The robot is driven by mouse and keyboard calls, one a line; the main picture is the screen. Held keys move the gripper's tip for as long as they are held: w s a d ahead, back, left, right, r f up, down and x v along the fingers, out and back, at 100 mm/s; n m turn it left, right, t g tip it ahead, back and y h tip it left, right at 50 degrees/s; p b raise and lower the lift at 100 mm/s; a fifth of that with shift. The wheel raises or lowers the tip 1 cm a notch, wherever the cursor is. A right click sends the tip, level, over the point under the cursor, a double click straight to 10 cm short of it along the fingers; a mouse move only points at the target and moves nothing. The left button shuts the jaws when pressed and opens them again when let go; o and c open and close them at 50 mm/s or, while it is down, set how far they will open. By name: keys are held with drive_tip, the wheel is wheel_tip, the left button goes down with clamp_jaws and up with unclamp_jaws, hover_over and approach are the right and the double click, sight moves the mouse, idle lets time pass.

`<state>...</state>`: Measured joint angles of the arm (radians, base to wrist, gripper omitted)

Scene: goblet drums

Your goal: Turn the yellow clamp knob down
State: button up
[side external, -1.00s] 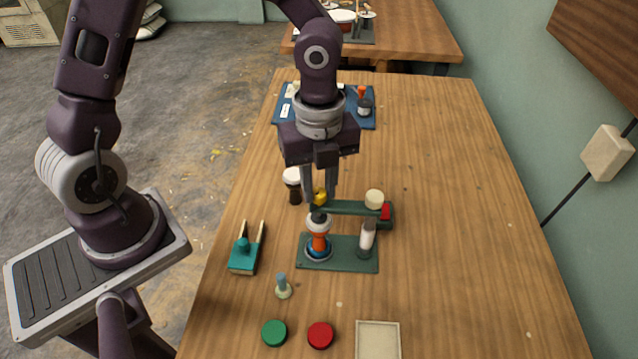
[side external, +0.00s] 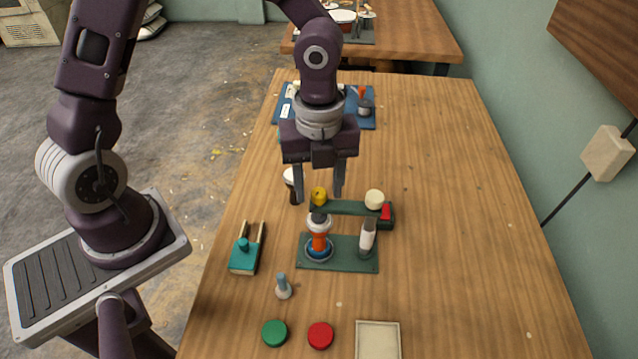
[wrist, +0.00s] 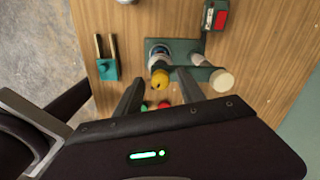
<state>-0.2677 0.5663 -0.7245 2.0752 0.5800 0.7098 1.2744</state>
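A cream knob (side external: 374,199) is at the bar's other end. My gripper (side external: 318,201) is open, with one finger on each side of the yellow knob in the side view. In the wrist view the yellow knob (wrist: 160,78) shows between the two fingertips (wrist: 158,77), with gaps on both sides. Whether the fingertips are level with the knob is hard to tell.
The drum and a white post (side external: 368,235) stand on a green plate (side external: 340,262). A teal forked tool (side external: 245,254), a small peg (side external: 283,288), green and red discs, and a cream tray (side external: 378,326) lie nearer. The table's right side is clear.

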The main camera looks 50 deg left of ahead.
sight(318, 191)
wheel_tip(318, 191, up, 7)
drive_tip(key=shift+r, duration=0.1)
idle(0.5)
drive_tip(key=s+a+r+n+t, duration=0.2)
drive_tip(key=s+r+n, duration=0.3)
drive_tip(key=n, duration=0.7)
drive_tip(key=s+a+r+n+t, duration=0.3)
drive_tip(key=s+a+r+n, duration=0.2)
drive_tip(key=s+n, duration=0.4)
drive_tip(key=n, duration=0.3)
drive_tip(key=shift+s+t, duration=0.2)
drive_tip(key=shift+t, duration=0.1)
